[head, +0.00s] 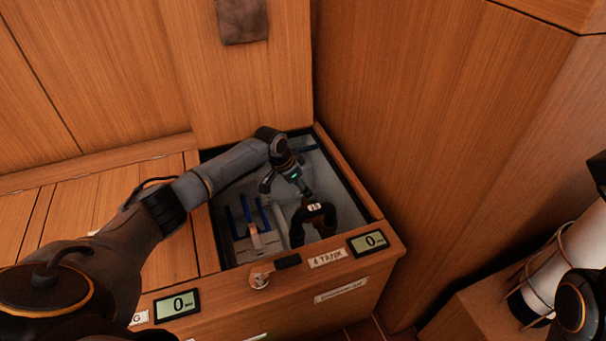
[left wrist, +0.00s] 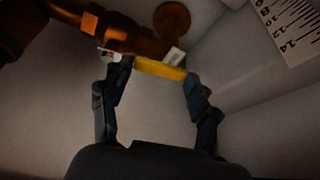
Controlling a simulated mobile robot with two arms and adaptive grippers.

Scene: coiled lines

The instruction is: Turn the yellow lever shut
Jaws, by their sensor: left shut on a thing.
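The yellow lever (left wrist: 160,69) shows in the left wrist view, lying crosswise beside a copper-coloured pipe fitting (left wrist: 135,38). My left gripper (left wrist: 157,73) has a fingertip at each end of the lever and is shut on it. In the head view my left gripper (head: 303,190) reaches down into an open compartment, just above a dark curved pipe (head: 313,222) with a small white tag. The lever cannot be made out there. My right gripper is not in view.
The open compartment has a wooden rim (head: 350,172) close around my left arm. Blue-edged pieces (head: 248,212) stand inside it on the left. Wooden panels rise behind and at the right. A white cylinder (head: 565,258) stands at the far right. A ruled scale (left wrist: 291,28) is on the compartment wall.

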